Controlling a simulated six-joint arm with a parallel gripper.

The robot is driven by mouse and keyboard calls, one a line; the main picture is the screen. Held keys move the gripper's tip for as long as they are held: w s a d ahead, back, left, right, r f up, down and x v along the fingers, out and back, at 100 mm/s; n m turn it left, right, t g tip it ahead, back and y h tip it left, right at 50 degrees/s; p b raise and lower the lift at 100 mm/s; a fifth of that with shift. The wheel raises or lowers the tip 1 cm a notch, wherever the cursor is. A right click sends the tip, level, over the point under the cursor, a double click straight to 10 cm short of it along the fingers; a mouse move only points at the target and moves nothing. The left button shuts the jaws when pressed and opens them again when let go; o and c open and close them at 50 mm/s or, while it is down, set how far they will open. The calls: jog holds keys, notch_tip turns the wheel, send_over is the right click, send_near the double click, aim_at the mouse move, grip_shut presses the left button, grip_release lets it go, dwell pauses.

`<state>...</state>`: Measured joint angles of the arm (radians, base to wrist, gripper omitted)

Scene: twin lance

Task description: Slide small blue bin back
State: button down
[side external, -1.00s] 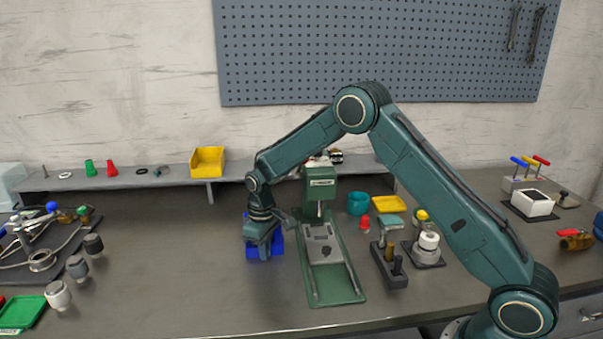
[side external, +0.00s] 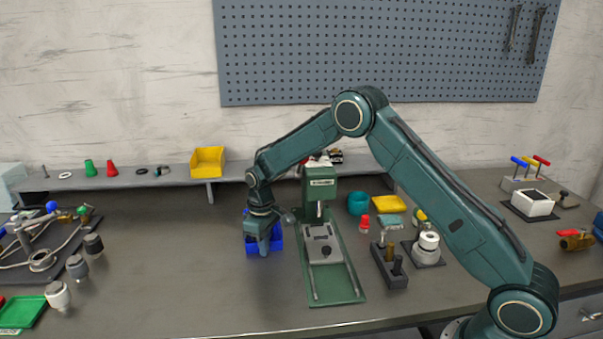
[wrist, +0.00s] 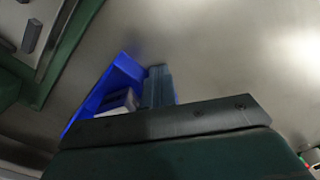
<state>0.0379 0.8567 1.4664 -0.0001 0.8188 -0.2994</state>
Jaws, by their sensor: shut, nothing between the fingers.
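The small blue bin (side external: 277,238) stands on the bench, left of the green press, partly hidden behind my gripper (side external: 263,250). In the wrist view the blue bin (wrist: 122,68) shows an open top with a pale and dark item inside. My gripper is shut and points down in front of the bin in the side view. In the wrist view its fingers (wrist: 158,80) overlap the bin's near side. They look in contact with it or very close, but I cannot tell which.
The green press (side external: 322,240) stands close to the right of the bin. A raised shelf (side external: 120,180) with a yellow bin (side external: 207,160) runs along the back. The bench left of the bin is clear, with grey cylinders (side external: 77,267) farther left.

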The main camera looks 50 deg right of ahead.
jog(key=shift+w+d, duration=0.1)
jog(key=shift+w, duration=0.05)
jog(key=shift+w+d, duration=0.55)
jog(key=shift+w, duration=0.05)
jog(key=shift+w+d, duration=0.15)
dwell(0.3)
jog(key=shift+w+d, duration=0.5)
jog(key=shift+w, duration=0.1)
jog(key=shift+w+d, duration=0.2)
dwell(0.4)
jog(key=shift+w+d, duration=0.5)
jog(key=shift+w+d, duration=0.1)
jog(key=shift+w, duration=0.05)
dwell(0.4)
jog(key=shift+w+d, duration=0.55)
jog(key=shift+w, duration=0.05)
jog(key=shift+w+d, duration=0.2)
dwell(0.3)
